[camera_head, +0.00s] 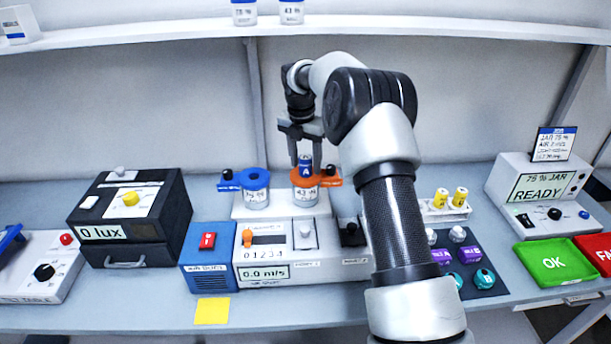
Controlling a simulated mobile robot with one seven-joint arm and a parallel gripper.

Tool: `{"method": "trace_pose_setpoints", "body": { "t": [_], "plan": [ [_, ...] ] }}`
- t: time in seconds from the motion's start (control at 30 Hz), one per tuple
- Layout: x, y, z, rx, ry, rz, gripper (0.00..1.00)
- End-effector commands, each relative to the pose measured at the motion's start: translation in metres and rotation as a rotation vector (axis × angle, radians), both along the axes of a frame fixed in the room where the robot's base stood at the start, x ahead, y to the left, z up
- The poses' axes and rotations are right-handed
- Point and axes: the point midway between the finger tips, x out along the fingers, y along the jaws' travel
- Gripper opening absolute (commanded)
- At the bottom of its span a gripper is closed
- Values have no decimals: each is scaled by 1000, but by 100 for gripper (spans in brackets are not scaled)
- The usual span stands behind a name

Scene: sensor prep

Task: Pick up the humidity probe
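A small dark blue cylinder marked A (305,165) stands upright in the orange lid (327,182) of a jar labelled 43 (305,196). It looks like the humidity probe, but no readable label names it so. My gripper (304,156) reaches down from above, with its fingertips on either side of the cylinder's top. The fingers look spread, with the cylinder between them. I see no clear contact. The cylinder's lower part is hidden in the lid and jar.
A blue-lidded jar (257,190) stands left of the orange one, on a white device (288,262). A black box reading 0 lux (128,218) is at left. Yellow-topped vials (441,198), a dark mat (488,291), a READY unit (540,188) and a green OK tray (553,262) are at right.

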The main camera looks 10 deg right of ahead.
Motion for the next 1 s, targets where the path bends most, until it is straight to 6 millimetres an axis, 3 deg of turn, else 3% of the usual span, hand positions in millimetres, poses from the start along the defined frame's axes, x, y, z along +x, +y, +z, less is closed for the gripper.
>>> {"method": "trace_pose_setpoints", "body": {
  "t": [0.03, 0.27, 0.63, 1.0],
  "plan": [
    [0, 0, 0, 0, 0, 0, 39],
    [0, 0, 0, 0, 0, 0, 0],
    [1, 0, 9, 0, -3, -1, 0],
    [1, 0, 79, 0, -4, -1, 0]
  ]
}}
